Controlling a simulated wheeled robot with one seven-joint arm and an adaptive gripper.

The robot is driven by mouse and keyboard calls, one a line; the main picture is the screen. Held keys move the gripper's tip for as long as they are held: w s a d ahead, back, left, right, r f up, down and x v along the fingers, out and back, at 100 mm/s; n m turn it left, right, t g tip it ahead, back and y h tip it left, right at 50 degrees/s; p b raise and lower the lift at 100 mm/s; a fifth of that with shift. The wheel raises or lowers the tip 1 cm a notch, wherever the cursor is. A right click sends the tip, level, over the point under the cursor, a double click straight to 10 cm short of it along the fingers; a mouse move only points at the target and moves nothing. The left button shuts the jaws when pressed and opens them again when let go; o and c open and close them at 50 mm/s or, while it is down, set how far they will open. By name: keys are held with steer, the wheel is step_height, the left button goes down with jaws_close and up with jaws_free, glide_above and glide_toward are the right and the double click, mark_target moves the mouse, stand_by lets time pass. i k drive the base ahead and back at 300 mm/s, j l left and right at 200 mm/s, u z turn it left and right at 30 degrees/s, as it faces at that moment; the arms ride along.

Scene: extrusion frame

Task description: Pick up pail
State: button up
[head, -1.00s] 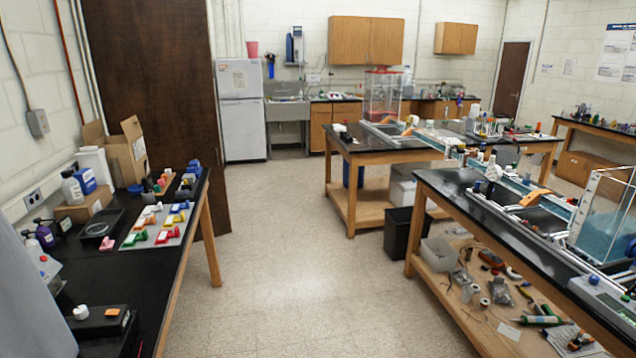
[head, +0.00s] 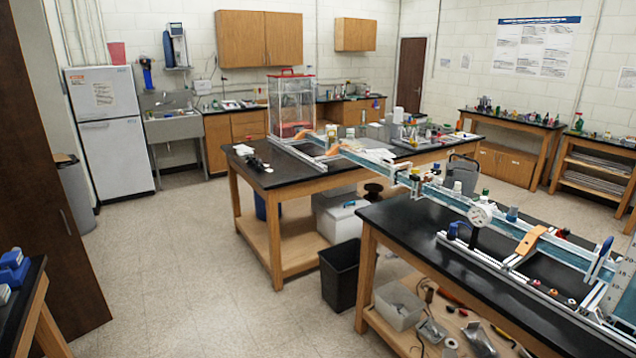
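I cannot tell for sure which container is the pail. A blue bucket-like container (head: 262,208) is partly hidden behind the front leg of the middle table, on its low shelf or the floor behind. A pink-red tapered container (head: 117,52) stands on top of the white fridge. My gripper is not in view.
A black bin (head: 341,274) stands on the floor between the middle table (head: 285,178) and the right table (head: 400,215). A grey bin (head: 74,196) stands left of the fridge (head: 107,128). A long metal extrusion frame (head: 390,172) spans both tables. Open floor (head: 190,270) lies left of them.

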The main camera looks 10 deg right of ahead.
mark_target(467, 173)
steer(key=i+u, duration=0.1)
steer(key=i, duration=0.6)
steer(key=i+l, duration=0.1)
steer(key=i, duration=0.6)
steer(key=i+l+u, duration=0.15)
steer(key=i, duration=0.55)
steer(key=i+j+z, duration=0.15)
steer(key=i, duration=0.25)
steer(key=i+z, duration=0.15)
steer(key=i, duration=0.3)
